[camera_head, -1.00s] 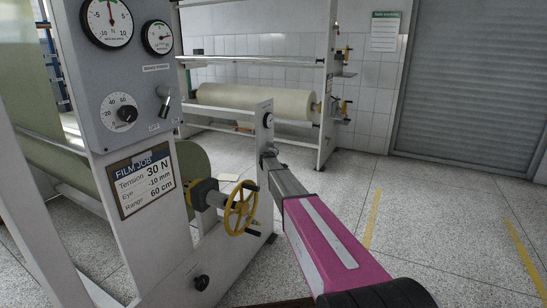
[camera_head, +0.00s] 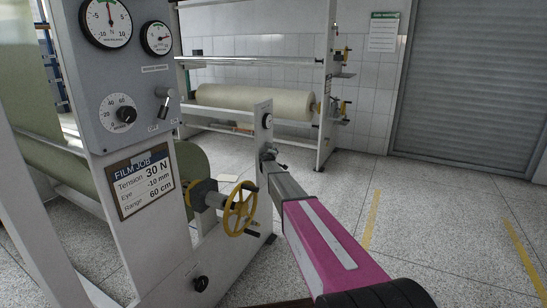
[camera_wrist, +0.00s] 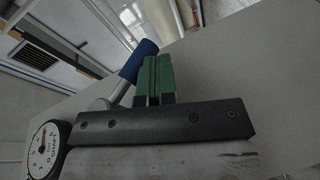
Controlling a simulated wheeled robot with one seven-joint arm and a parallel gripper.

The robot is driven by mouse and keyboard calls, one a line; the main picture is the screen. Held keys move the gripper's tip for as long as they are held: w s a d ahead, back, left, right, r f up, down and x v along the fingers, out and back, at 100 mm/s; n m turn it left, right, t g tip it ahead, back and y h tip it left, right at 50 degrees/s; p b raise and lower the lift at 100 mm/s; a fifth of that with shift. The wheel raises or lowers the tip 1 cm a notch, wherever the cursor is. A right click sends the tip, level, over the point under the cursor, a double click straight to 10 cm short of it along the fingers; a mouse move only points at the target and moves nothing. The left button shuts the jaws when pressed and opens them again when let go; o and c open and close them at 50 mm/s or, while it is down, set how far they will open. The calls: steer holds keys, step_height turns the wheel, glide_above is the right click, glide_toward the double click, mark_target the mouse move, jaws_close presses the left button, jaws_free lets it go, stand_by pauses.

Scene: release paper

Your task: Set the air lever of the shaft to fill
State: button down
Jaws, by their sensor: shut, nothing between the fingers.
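The air lever has a blue handle (camera_wrist: 139,61) on a metal stem in the wrist view. My gripper (camera_wrist: 156,72) has green fingers pressed together with nothing between them. They are right beside the blue handle, on its right; I cannot tell whether they touch it. In the head view my gripper (camera_head: 267,157) is at the white end post (camera_head: 264,118), below a small round gauge (camera_head: 267,121). The lever is too small there to make out clearly. The fill marking is not readable.
A gauge (camera_wrist: 43,152) is at lower left in the wrist view. A yellow handwheel (camera_head: 240,208) sits left of my arm. The grey control panel (camera_head: 140,85) and job card (camera_head: 146,182) are further left. Open floor (camera_head: 440,225) lies to the right.

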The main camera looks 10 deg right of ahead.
steer(key=v, duration=1)
steer(key=shift+s+a, duration=0.2)
steer(key=shift+s, duration=0.15)
